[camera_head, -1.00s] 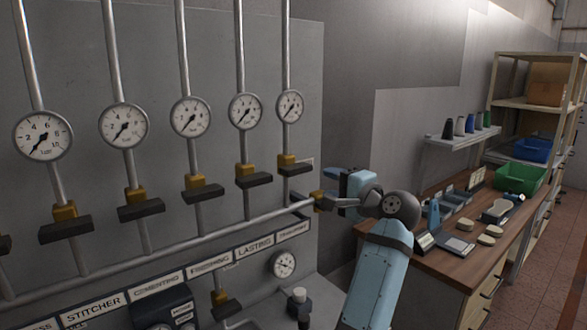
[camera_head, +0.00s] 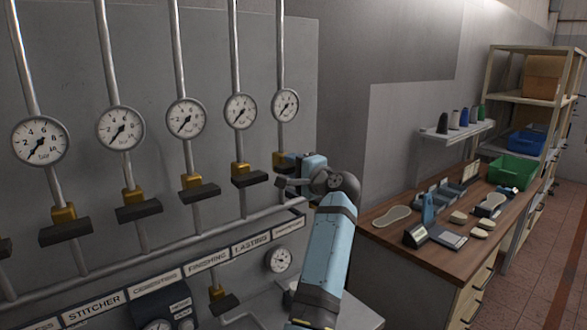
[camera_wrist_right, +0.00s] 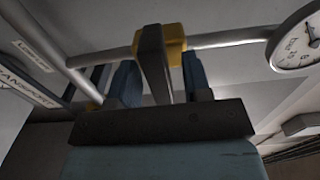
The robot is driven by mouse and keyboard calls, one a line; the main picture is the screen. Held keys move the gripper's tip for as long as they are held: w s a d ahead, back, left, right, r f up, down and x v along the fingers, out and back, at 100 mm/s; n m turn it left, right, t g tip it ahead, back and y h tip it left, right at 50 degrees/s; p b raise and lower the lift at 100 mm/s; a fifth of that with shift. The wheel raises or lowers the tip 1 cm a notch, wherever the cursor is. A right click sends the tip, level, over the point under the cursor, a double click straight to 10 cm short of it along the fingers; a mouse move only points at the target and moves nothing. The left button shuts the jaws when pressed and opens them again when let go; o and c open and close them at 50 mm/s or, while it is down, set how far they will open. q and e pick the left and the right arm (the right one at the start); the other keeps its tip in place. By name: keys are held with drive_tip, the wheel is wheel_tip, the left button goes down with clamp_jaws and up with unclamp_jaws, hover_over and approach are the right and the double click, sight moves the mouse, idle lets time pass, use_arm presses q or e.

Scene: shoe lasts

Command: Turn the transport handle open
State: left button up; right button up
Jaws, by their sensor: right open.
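The transport valve is the rightmost one on the panel, with a brass body (camera_head: 279,158) on a vertical pipe. In the right wrist view its brass body (camera_wrist_right: 174,46) and dark handle (camera_wrist_right: 152,58) show clearly. The handle lies crosswise to its pipe. My right gripper (camera_head: 287,170) is at this valve and hides most of the handle in the head view. In the wrist view the fingers of the right gripper (camera_wrist_right: 160,78) are open, one on each side of the handle. I cannot tell whether they touch it. My left gripper is out of view.
Similar valves, such as the lasting one (camera_head: 247,177), stand to the left, handles crosswise. The transport gauge (camera_head: 285,105) is above. A horizontal pipe (camera_head: 205,230) and a label strip (camera_head: 215,258) run below. A wooden bench (camera_head: 455,250) with tools stands at the right.

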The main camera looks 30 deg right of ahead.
clamp_jaws()
drive_tip(key=shift+n, duration=0.3)
drive_tip(key=shift+f+n, duration=0.1)
drive_tip(key=shift+n, duration=0.7)
drive_tip(key=n+b, duration=0.1)
drive_tip(key=n, duration=0.1)
drive_tip(key=shift+n, duration=0.3)
drive_tip(key=n, duration=0.8)
drive_tip(key=n+p, duration=0.1)
drive_tip(key=n, duration=0.1)
drive_tip(key=shift+r+n, duration=0.2)
drive_tip(key=shift+n, duration=1.6)
